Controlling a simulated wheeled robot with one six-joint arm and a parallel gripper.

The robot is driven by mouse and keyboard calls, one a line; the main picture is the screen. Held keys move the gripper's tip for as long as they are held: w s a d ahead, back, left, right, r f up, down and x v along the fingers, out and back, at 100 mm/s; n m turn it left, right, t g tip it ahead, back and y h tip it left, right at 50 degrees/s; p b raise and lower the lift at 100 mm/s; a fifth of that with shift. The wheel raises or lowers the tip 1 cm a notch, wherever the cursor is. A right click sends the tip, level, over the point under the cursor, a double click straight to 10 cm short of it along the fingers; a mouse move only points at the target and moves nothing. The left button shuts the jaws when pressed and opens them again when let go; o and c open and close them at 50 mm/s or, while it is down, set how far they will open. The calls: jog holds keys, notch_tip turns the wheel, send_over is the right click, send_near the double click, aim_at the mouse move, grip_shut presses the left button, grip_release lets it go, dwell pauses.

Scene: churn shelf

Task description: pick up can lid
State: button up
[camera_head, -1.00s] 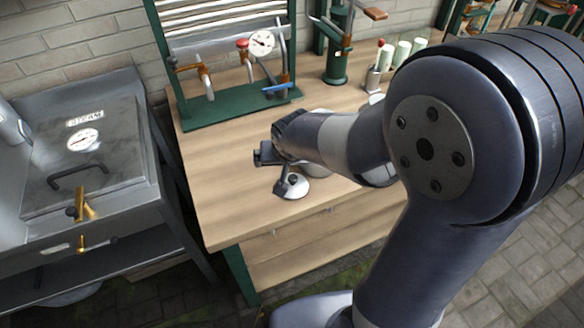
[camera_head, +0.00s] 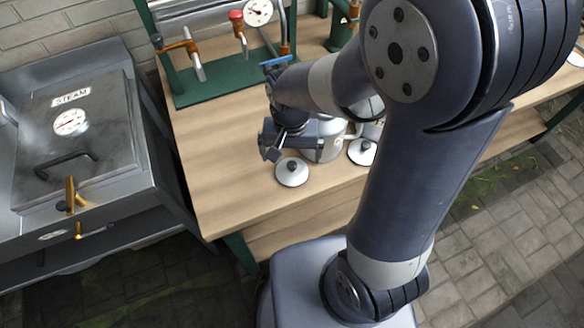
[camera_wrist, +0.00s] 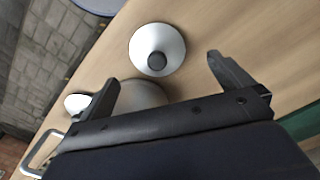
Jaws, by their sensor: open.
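A white round can lid (camera_head: 292,172) with a dark knob lies on the wooden bench near its front edge. It shows whole in the wrist view (camera_wrist: 143,38), beyond the fingers and roughly between them. A second similar lid (camera_head: 362,151) lies to its right; it is at the left in the wrist view (camera_wrist: 76,103). My gripper (camera_head: 268,146) is open and empty, just left of and behind the first lid in the head view. Its two fingers spread apart in the wrist view (camera_wrist: 162,72). I see no contact with either lid.
A grey metal can (camera_head: 325,145) stands close behind the lids, partly hidden by my arm. A green rack (camera_head: 220,85) with taps and a gauge stands at the back. A steel steam cabinet (camera_head: 80,140) is at the left. The bench's left part is clear.

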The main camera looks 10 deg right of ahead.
aim_at(292, 165)
jog(key=shift+s+d+f, duration=0.1)
jog(key=shift+s+f, duration=0.05)
jog(key=shift+f, duration=1.25)
jog(key=shift+s+f, duration=0.1)
jog(key=shift+f, duration=1.25)
jog(key=shift+c, duration=0.5)
jog(key=c, duration=1)
jog(key=shift+o, duration=0.2)
jog(key=shift+r, duration=0.1)
notch_tip(292, 165, up, 18)
jog(key=p, duration=0.2)
jog(key=w+d+r+m+p, duration=0.4)
jog(key=w+d+r+p, duration=0.2)
jog(key=w+d+p, duration=0.15)
notch_tip(292, 165, down, 7)
jog(key=b, duration=0.4)
jog(key=shift+d+b, duration=0.35)
jog(key=shift+d, duration=0.05)
